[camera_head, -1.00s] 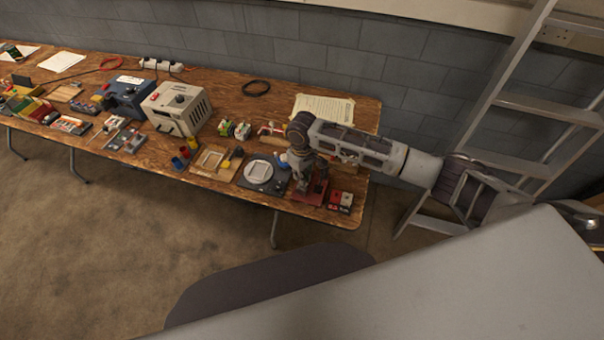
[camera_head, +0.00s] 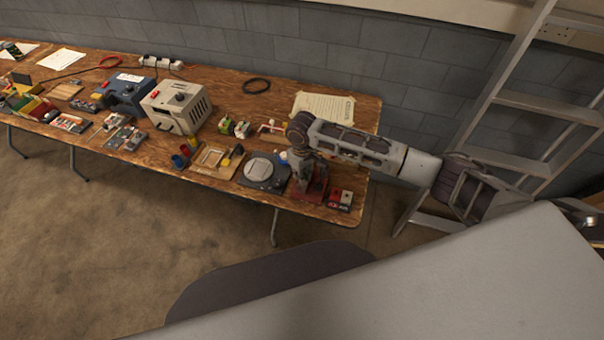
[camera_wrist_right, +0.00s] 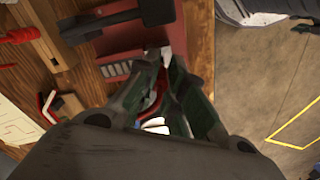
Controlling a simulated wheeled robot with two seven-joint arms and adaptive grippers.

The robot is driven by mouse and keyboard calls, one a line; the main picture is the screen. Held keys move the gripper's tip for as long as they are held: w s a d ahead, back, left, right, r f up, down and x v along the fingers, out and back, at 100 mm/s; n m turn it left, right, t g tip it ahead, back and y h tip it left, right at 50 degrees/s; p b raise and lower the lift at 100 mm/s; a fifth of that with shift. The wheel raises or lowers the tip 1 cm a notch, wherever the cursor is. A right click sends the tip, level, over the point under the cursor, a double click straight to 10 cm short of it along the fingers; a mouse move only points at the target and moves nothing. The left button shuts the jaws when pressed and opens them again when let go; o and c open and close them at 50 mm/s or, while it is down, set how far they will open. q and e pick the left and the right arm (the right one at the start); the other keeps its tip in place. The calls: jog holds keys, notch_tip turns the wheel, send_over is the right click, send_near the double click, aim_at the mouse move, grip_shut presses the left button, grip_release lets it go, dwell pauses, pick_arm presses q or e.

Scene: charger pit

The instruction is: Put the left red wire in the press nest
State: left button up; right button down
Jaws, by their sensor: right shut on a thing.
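My right gripper (camera_head: 310,187) is low over the red press (camera_head: 322,189) at the right end of the table. In the right wrist view, the fingers of my right gripper (camera_wrist_right: 168,85) are shut on a red wire (camera_wrist_right: 150,102), mostly hidden between them. The red body of the press (camera_wrist_right: 122,42) lies just beyond the fingertips, with a dark arm over it. I cannot tell whether the wire touches the nest. Another red wire with a white part (camera_head: 270,127) lies by the wooden holder behind, and it also shows in the right wrist view (camera_wrist_right: 46,106). My left gripper is out of view.
A red and white switch box (camera_head: 340,199) stands right of the press, near the table's edge. A dark scale (camera_head: 262,182) and a wooden tray (camera_head: 205,170) stand to the left. A paper sheet (camera_head: 322,106) lies behind. A ladder (camera_head: 500,120) stands to the right.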

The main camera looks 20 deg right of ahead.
jog(key=shift+f, duration=1.35)
dwell(0.6)
jog(key=shift+f+p, duration=0.3)
dwell(1.0)
jog(key=c, duration=1.4)
grip_release()
jog(key=shift+c, duration=0.2)
jog(key=shift+r, duration=0.15)
jog(key=shift+r+p, duration=2.3)
jog(key=shift+p, duration=0.5)
jog(key=shift+r, duration=1.05)
jog(key=shift+s, duration=0.1)
